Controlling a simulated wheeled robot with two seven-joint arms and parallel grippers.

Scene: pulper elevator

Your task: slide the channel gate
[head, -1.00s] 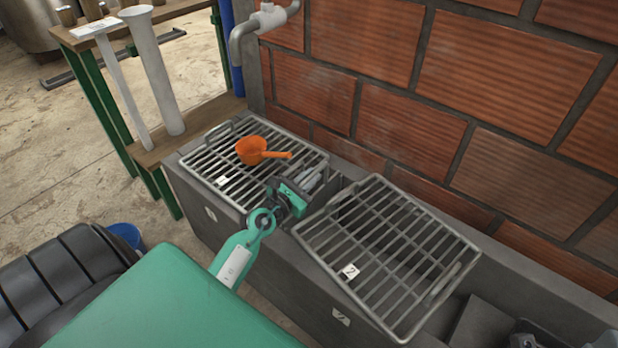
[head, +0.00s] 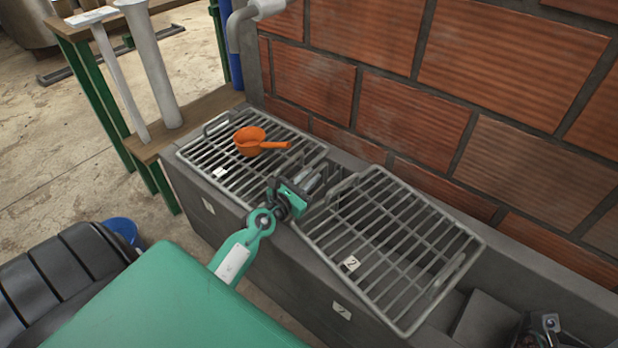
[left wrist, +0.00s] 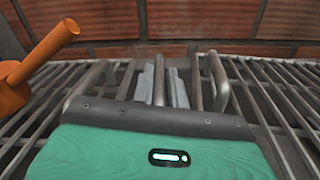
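My left gripper (head: 318,178) reaches over the channel between the two metal grates. The channel gate cannot be made out; the gripper and the grate handles cover the slot between the grates. A dark mechanical part at the lower right edge (head: 545,330) may be my right gripper, but its fingers cannot be made out.
Grate 1 (head: 222,178) carries an orange ladle (head: 250,141), which also shows close by in the left wrist view (left wrist: 35,60). Grate 2 (head: 436,208) lies right of the gripper. Their raised handles flank the fingers. A brick wall (head: 410,122) rises behind; a pipe (head: 240,28) hangs at its left.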

